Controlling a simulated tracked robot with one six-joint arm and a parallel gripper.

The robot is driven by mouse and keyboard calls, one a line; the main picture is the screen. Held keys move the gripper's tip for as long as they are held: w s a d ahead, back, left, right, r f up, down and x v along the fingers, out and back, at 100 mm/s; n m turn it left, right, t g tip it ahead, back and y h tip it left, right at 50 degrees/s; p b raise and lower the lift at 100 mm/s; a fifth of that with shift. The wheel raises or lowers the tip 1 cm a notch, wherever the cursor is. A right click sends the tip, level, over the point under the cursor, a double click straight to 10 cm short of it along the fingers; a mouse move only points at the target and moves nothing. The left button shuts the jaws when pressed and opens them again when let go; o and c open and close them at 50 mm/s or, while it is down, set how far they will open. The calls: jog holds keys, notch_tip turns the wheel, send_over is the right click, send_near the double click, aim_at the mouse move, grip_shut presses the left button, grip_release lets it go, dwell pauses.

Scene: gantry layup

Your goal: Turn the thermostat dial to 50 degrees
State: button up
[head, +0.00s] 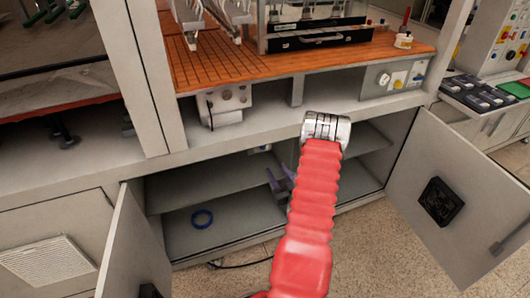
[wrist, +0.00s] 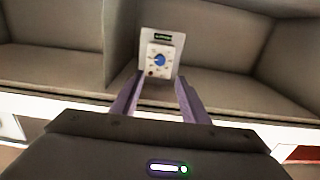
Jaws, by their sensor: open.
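The thermostat dial (wrist: 160,59) is a small blue knob on a white square plate in the wrist view. A dark display with small green characters (wrist: 163,37) sits above it; I cannot read the value. The dial's scale marks are too small to read. My gripper (wrist: 157,80) is open, its two purple fingers pointing toward the thermostat, with the dial seen between and beyond the tips. The fingers look apart from the dial. In the head view my gripper (head: 278,182) reaches into the open cabinet, partly hidden by my red arm. The thermostat is not clearly visible there.
The cabinet has a shelf (head: 366,138) and two open doors, left (head: 135,255) and right (head: 440,190). Above is an orange slotted worktop (head: 225,65) with machinery. Speckled floor is clear in front.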

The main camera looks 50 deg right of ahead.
aim_at(264, 148)
jog(key=x, duration=1.3)
jog(key=shift+w+d, duration=0.15)
jog(key=shift+w, duration=0.15)
jog(key=shift+c, duration=0.6)
grip_shut()
